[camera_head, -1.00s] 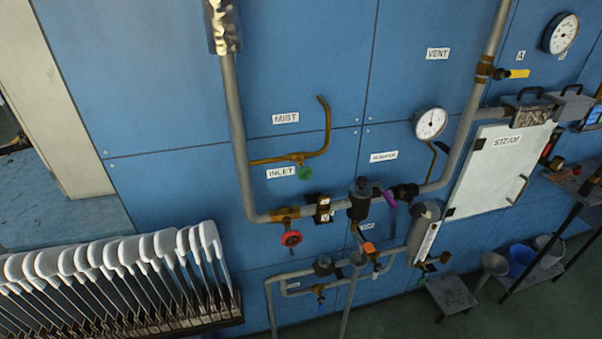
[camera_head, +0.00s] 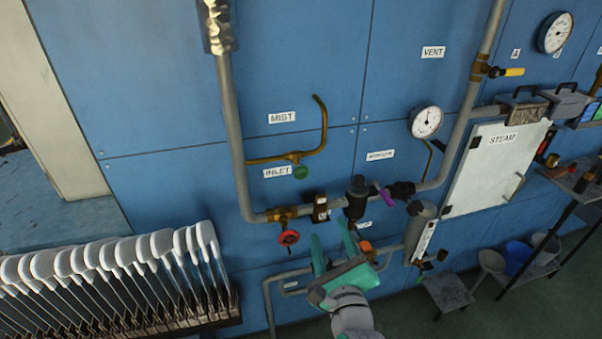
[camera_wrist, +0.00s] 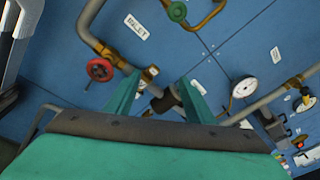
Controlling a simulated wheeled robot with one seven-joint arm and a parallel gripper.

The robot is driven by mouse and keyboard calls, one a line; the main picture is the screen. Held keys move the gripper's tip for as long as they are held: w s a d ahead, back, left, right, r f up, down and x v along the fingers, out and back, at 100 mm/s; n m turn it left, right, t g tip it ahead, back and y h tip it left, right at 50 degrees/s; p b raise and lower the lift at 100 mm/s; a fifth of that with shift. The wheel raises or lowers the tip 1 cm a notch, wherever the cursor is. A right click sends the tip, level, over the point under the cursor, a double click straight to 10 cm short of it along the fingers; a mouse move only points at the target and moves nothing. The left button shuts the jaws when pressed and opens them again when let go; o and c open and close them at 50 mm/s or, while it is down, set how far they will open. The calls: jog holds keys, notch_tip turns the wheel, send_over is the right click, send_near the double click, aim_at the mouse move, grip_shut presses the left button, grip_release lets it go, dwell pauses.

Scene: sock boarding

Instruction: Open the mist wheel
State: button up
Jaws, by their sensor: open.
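The mist wheel is a small green handwheel (camera_head: 301,172) on the brass branch pipe (camera_head: 322,130), below the MIST label (camera_head: 282,117) on the blue wall. It also shows at the top of the wrist view (camera_wrist: 177,11). My gripper (camera_head: 333,245) is in the lower middle of the head view, open and empty, below and to the right of the green wheel and apart from it. In the wrist view its two green fingers (camera_wrist: 158,96) point up toward the wall pipes, spread apart.
A red handwheel (camera_head: 289,238) sits on the inlet pipe, left of my gripper; a dark regulator body (camera_head: 357,196) and purple lever (camera_head: 385,196) are near the fingers. A rack of white sock boards (camera_head: 160,242) stands at lower left.

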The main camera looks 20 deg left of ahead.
aim_at(302, 174)
jog(key=a+r+m+y, duration=0.3)
jog(key=a+r, duration=0.1)
jog(key=r, duration=0.5)
jog(key=shift+g, duration=0.4)
jog(key=x, duration=1.1)
jog(key=shift+w+f, duration=0.1)
jog(key=shift+w, duration=0.2)
jog(key=c, duration=1.1)
